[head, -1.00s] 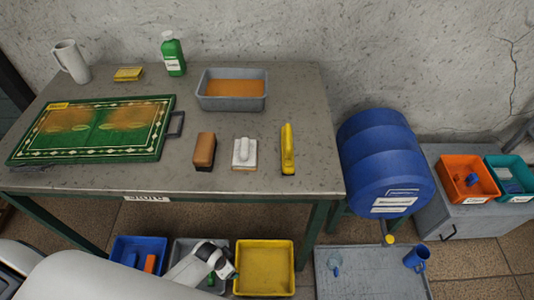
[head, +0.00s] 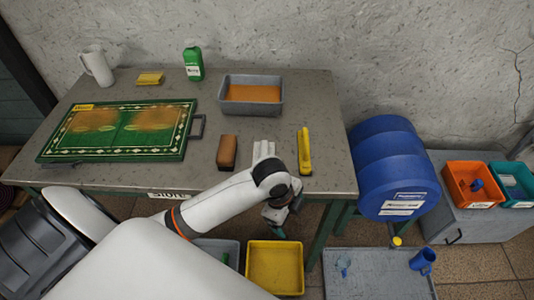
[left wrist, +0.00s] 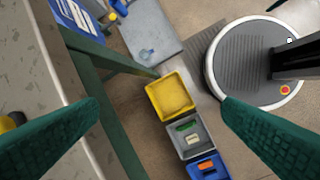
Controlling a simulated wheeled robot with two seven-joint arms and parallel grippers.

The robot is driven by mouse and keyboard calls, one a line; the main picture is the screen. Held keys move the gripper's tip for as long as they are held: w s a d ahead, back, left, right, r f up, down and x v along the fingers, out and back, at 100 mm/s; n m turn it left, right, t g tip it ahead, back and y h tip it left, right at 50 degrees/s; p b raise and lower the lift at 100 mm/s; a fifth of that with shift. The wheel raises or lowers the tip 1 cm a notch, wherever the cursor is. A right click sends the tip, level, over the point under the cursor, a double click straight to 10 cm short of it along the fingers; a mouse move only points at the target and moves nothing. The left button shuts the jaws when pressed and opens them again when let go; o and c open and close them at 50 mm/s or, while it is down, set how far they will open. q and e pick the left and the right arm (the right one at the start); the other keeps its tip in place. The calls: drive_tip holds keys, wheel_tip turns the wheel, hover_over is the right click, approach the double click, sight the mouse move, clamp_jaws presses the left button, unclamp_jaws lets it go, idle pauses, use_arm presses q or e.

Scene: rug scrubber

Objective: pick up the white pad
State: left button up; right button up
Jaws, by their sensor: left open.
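The white pad (head: 264,149) is on the grey table (head: 180,182), between a brown block (head: 227,152) and a yellow-handled brush (head: 304,150). My left arm hides its lower part in the head view. My left gripper (head: 276,222) hangs at the table's front edge, nearer than the pad and apart from it. In the left wrist view my left gripper's (left wrist: 161,106) two green fingers are wide apart with nothing between them. The pad does not show in that view. My right gripper is not in view.
A green rug (head: 120,130) on a board, a grey tub (head: 252,96) of orange liquid, a green bottle (head: 193,64), a yellow sponge (head: 150,79) and a white jug (head: 97,66) are on the table. A yellow bin (head: 274,268) is below the front edge.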

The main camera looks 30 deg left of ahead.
sight(264, 148)
use_arm(q)
drive_tip(key=w+a+r+m, duration=0.2)
drive_tip(key=w+a+r+m+g+y, duration=0.1)
drive_tip(key=w+a+r+m, duration=0.1)
drive_tip(key=w+a+m, duration=0.1)
drive_tip(key=w+a+r+m, duration=0.2)
drive_tip(key=w+m, duration=0.1)
drive_tip(key=shift+w+a+r+y, duration=0.2)
drive_tip(key=shift+a+r+y, duration=0.05)
drive_tip(key=shift+a+y, duration=0.1)
drive_tip(key=w+a+r+m+g, duration=0.1)
drive_tip(key=w+a+r+m, duration=0.3)
drive_tip(key=a+r, duration=0.35)
drive_tip(key=f, duration=0.2)
drive_tip(key=f+p, duration=0.1)
drive_tip(key=f, duration=0.3)
drive_tip(key=shift+a+f, duration=0.3)
drive_tip(key=shift+a, duration=0.1)
drive_tip(key=shift+f+p, duration=0.4)
drive_tip(key=shift+f, duration=0.2)
wheel_tip(264, 148, down, 4)
drive_tip(key=shift+w+f+p, duration=0.15)
drive_tip(key=shift+f+p, duration=0.05)
drive_tip(key=shift+p, duration=0.3)
drive_tip(key=shift+c, duration=0.3)
